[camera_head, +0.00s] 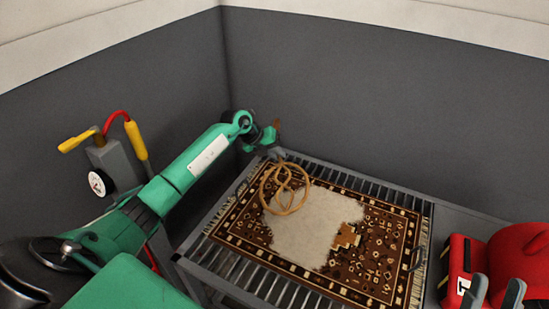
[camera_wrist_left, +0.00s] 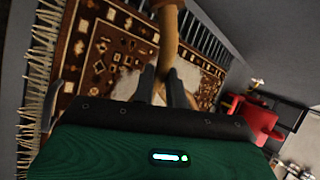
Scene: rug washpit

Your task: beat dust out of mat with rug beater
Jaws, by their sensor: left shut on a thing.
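The mat (camera_head: 385,245), brown with a patterned border and pale fringe, lies flat on a slatted metal rack. A pale dusty patch (camera_head: 310,235) covers much of its middle and left. My left gripper (camera_head: 273,153) is shut on the handle of the rug beater (camera_head: 285,212), beyond the mat's far left part. The beater's tan looped head overlaps the patch in the picture; I cannot tell whether it touches the mat. In the left wrist view, the beater's handle (camera_wrist_left: 168,35) runs up from between the fingers, over the mat (camera_wrist_left: 100,55). My right gripper (camera_head: 496,292) is open at the lower right, its fingers apart.
The slatted rack (camera_head: 270,290) stands in a corner between grey walls. A red machine (camera_head: 505,258) is at the right, behind my right gripper. A grey post with a gauge (camera_head: 97,183) and yellow-handled hoses stands at the left.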

